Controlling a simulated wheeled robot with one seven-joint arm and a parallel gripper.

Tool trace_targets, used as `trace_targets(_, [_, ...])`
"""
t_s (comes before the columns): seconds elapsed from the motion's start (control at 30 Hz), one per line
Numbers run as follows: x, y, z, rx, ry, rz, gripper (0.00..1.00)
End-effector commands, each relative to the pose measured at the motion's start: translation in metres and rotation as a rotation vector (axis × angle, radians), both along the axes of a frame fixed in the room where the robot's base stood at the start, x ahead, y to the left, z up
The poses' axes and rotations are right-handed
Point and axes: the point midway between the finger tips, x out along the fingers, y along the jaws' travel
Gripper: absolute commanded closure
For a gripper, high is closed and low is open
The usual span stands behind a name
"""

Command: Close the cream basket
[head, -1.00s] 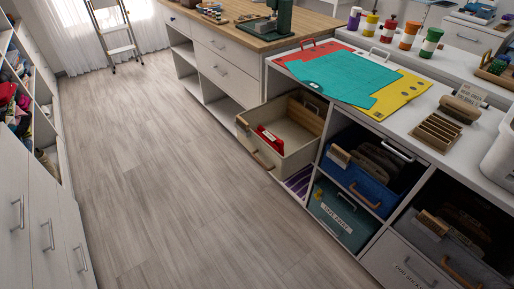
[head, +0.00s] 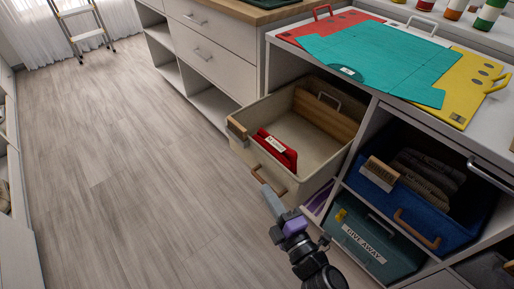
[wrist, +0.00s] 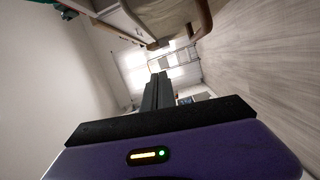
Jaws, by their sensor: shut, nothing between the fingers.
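The cream basket (head: 300,134) is pulled out of its cubby at the left end of the shelving and juts over the floor. A red item (head: 278,148) with a white label lies inside it. The basket has a wooden handle (head: 269,172) on its front face. My gripper (head: 270,196) is shut and empty, just below and in front of that face, close to the handle. I cannot tell whether it touches the basket. In the wrist view the closed fingers (wrist: 158,92) point ahead, with a curved brown handle (wrist: 199,20) above right.
A blue basket (head: 428,215) with dark contents sits in the cubby to the right. A teal "GIVE AWAY" box (head: 362,240) is below it. Teal, red and yellow sheets (head: 385,62) lie on the counter above. The wooden floor (head: 130,180) to the left is clear.

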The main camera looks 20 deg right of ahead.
Motion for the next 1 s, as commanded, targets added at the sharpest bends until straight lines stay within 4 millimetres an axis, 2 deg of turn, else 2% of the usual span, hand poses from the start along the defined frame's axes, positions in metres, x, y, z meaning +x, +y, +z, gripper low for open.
trace_targets(0.1, [-0.002,0.000,-0.010,-0.094,0.016,-0.001,1.00])
trace_targets(0.37, [0.009,0.001,-0.008,-0.132,0.011,0.000,1.00])
trace_targets(0.87, [0.098,0.007,-0.007,-0.128,0.009,-0.001,1.00])
trace_targets(1.0, [0.104,-0.012,-0.005,-0.128,0.013,-0.004,1.00])
